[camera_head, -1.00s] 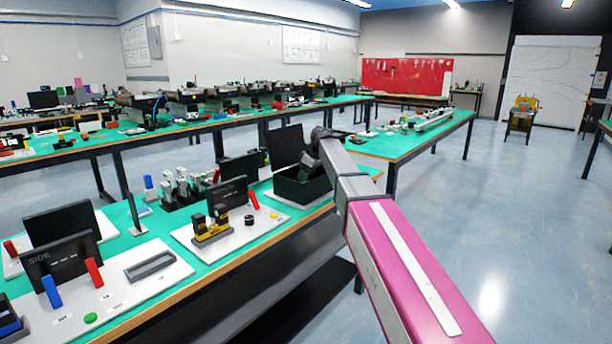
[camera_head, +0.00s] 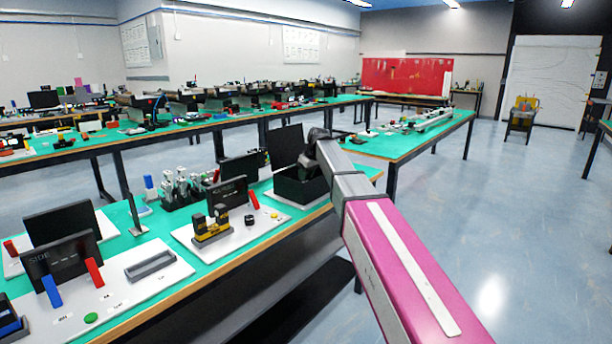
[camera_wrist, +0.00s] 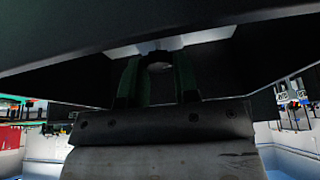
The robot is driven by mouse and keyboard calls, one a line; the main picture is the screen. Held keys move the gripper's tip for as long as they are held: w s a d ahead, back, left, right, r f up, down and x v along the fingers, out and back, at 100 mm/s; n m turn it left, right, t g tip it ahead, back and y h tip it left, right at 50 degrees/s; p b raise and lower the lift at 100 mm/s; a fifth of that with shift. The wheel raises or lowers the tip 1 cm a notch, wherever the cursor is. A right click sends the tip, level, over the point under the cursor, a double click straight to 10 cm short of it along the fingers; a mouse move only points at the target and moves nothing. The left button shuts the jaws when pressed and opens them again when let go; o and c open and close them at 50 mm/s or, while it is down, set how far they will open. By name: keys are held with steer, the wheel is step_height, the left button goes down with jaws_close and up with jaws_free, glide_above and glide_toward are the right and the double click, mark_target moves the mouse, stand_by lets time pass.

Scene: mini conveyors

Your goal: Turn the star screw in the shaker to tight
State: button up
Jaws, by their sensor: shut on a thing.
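A black box-shaped unit with an upright dark panel behind it, which looks like the shaker (camera_head: 290,188), stands at the far right end of the near bench in the head view. My arm reaches over it, and my gripper is hidden there. In the wrist view my gripper (camera_wrist: 158,78) has its two dark green fingers on either side of a small dark rounded knob, apparently the star screw (camera_wrist: 158,58). It is shut on this knob, beneath a large dark body with a pale underside. The knob's star shape and its turn angle cannot be made out.
On the near bench, left of the black unit, are a white board with a yellow-and-black clamp (camera_head: 211,228), a rack of silver pieces (camera_head: 182,188) and dark display panels (camera_head: 62,262). The floor (camera_head: 520,230) at the right is clear.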

steer(key=m+h, duration=0.1)
steer(key=m, duration=0.1)
steer(key=m+t, duration=0.1)
steer(key=m, duration=0.2)
steer(key=shift+s+a+m+h, duration=0.1)
steer(key=shift+a+m+h, duration=0.05)
steer(key=shift+m+h, duration=0.2)
steer(key=m+h, duration=0.1)
steer(key=m, duration=0.1)
steer(key=m+h, duration=0.1)
steer(key=m, duration=0.1)
steer(key=shift+a+m+t, duration=0.15)
steer(key=shift+m+t, duration=0.1)
steer(key=shift+t, duration=0.05)
steer(key=m+h, duration=0.1)
steer(key=m, duration=0.3)
steer(key=shift+a+h, duration=0.1)
steer(key=shift+h, duration=0.25)
steer(key=shift+m+g+h, duration=0.3)
steer(key=shift+m+g, duration=0.1)
steer(key=shift+m, duration=0.85)
steer(key=shift+m+g+h, duration=0.3)
steer(key=shift+m+g, duration=0.1)
steer(key=shift+m, duration=0.85)
steer(key=o, duration=0.9)
